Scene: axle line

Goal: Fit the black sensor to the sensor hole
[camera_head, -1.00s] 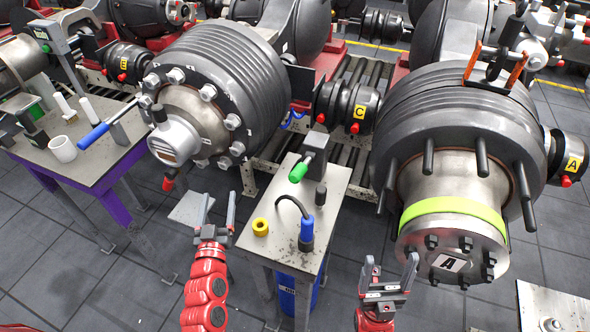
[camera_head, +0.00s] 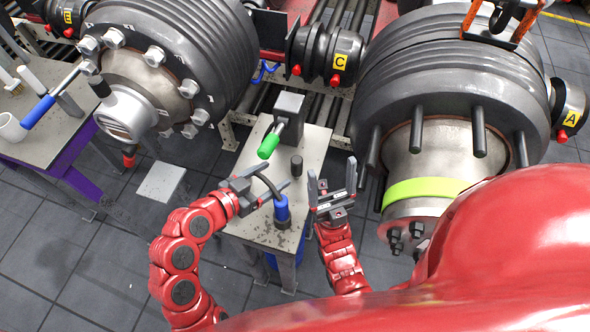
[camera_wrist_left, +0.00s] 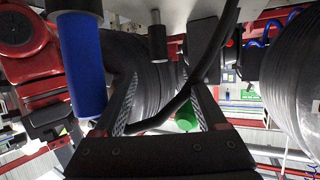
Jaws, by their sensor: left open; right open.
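The small black cylinder (camera_head: 297,166), likely the black sensor, stands upright on the narrow metal table. It also shows in the left wrist view (camera_wrist_left: 157,42), ahead of the fingers and apart from them. My left gripper (camera_head: 275,178) is open over the table, left of the cylinder. A black curved hose (camera_head: 267,184) with a blue sleeve (camera_head: 281,208) passes by its fingers; I cannot tell if they touch. My right gripper (camera_head: 332,178) is open and empty at the table's right edge. I cannot make out the sensor hole.
A tool with a green handle (camera_head: 268,146) lies behind the cylinder. The large axle hub with a lime band (camera_head: 415,192) is at right, another hub (camera_head: 128,112) at left.

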